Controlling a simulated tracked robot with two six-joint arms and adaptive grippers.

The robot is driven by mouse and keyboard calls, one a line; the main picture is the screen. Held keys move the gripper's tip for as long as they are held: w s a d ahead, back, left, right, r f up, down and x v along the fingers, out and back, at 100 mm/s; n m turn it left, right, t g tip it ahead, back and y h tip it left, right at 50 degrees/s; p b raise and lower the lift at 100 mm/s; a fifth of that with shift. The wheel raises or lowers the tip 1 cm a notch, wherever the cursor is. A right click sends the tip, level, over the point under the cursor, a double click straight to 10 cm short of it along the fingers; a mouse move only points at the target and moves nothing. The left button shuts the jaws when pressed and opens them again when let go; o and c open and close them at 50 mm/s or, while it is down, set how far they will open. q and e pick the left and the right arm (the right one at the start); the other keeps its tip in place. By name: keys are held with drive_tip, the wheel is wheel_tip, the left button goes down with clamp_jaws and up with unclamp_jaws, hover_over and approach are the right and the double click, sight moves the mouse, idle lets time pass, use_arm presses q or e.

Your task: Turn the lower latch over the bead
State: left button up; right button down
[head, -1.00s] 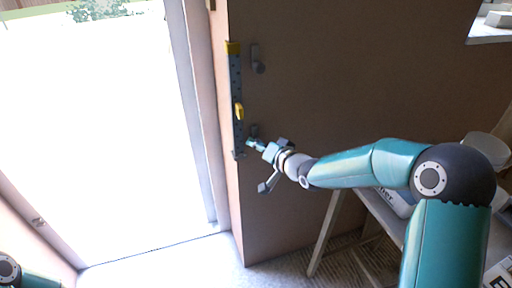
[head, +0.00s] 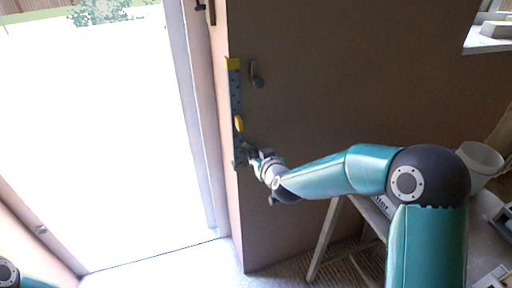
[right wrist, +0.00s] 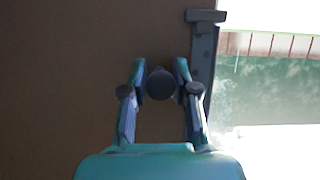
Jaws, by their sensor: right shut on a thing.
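The bead (head: 235,95) is an upright grey-blue strip with dark dots along the wall's edge, with a yellow top and a yellow piece lower down. The lower latch is beside the bead's lower part, mostly hidden by my right gripper (head: 252,158) in the head view. In the right wrist view my right gripper (right wrist: 160,72) is shut on the lower latch (right wrist: 160,86), whose dark round end sits between the fingers. The bead (right wrist: 203,65) runs just right of the fingers there. I cannot tell the latch's angle. My left gripper is out of view.
An upper latch (head: 256,76) hangs down on the brown wall (head: 340,70), right of the bead. A bright doorway (head: 90,140) opens to the left. A trestle table (head: 325,240) and a white bucket (head: 480,160) stand at the right, near my right arm.

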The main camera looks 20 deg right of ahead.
drive_tip(key=shift+a+r+n+h+p, duration=0.1)
drive_tip(key=shift+r+n+h+p, duration=0.1)
drive_tip(key=shift+n+h+p, duration=0.45)
drive_tip(key=shift+n+p, duration=0.6)
drive_tip(key=shift+n, duration=0.05)
drive_tip(key=shift+f+n+t+h+p, duration=0.15)
drive_tip(key=shift+n+t+h+p, duration=0.2)
drive_tip(key=shift+n+h, duration=0.55)
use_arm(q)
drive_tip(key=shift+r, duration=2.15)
use_arm(e)
drive_tip(key=shift+n+h, duration=0.35)
drive_tip(key=shift+n, duration=0.45)
drive_tip(key=shift+f, duration=0.1)
drive_tip(key=c, duration=0.9)
unclamp_jaws()
drive_tip(key=shift+a, duration=0.1)
